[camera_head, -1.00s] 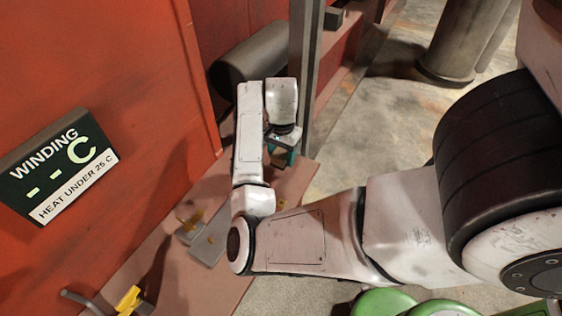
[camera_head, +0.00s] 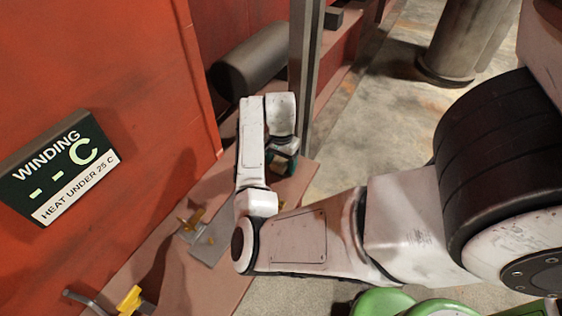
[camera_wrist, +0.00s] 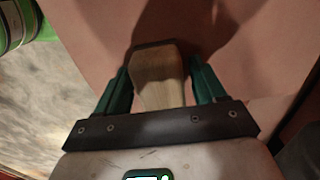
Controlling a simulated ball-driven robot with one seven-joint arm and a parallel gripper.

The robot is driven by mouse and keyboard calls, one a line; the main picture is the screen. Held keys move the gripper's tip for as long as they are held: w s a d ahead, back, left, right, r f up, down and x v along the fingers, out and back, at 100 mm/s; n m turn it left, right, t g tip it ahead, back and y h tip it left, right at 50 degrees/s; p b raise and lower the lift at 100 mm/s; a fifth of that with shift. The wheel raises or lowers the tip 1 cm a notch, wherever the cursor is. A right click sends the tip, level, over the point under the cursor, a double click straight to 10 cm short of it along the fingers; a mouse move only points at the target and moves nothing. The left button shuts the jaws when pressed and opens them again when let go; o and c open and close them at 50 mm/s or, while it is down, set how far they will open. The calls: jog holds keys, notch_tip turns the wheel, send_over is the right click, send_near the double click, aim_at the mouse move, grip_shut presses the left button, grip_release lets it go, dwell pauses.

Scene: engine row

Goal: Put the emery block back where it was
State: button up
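The emery block (camera_wrist: 160,78), a wooden block with a dark far end, lies between the two green fingers of my gripper (camera_wrist: 159,66) in the wrist view.
A grey plate with brass-coloured parts (camera_head: 203,240) lies on the bench, with a yellow-handled tool (camera_head: 130,299) nearer. A red wall with a winding sign (camera_head: 57,165) is at left.

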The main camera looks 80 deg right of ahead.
aim_at(281, 159)
jog(key=shift+o, duration=0.4)
jog(key=shift+r, duration=0.1)
notch_tip(281, 159, up, 12)
dwell(0.3)
dwell(0.3)
